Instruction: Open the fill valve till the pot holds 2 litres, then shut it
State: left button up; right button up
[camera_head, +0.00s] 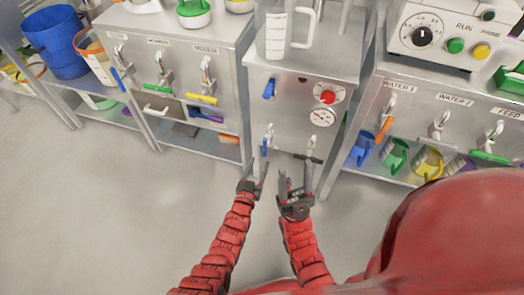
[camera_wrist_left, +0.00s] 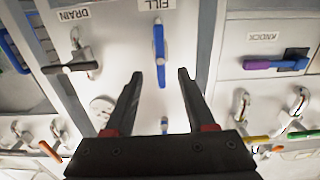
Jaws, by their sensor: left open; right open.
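The fill valve's blue lever (camera_head: 264,147) is on the lower front of the middle steel cabinet and stands upright. In the left wrist view, seen upside down, the blue lever (camera_wrist_left: 159,50) is beside the FILL label (camera_wrist_left: 156,4). My left gripper (camera_head: 257,176) is open, just below and in front of this lever. In the wrist view its fingertips (camera_wrist_left: 157,73) lie either side of the lever's line, with no visible contact. My right gripper (camera_head: 295,180) is open and empty, below the drain valve. A clear graduated jug (camera_head: 275,35) stands on the cabinet; I cannot make out a liquid level.
The drain valve's black lever (camera_head: 308,158) lies crosswise, right of the fill lever. Above are another blue lever (camera_head: 268,89), a red knob (camera_head: 327,97) and a gauge (camera_head: 322,117). Benches with valves flank the cabinet. The floor (camera_head: 130,210) at left is clear.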

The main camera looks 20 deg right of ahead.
pick_arm(q)
jog(key=p+v, duration=0.1)
jog(key=v, duration=0.8)
jog(key=shift+p, duration=0.4)
dwell(6.7)
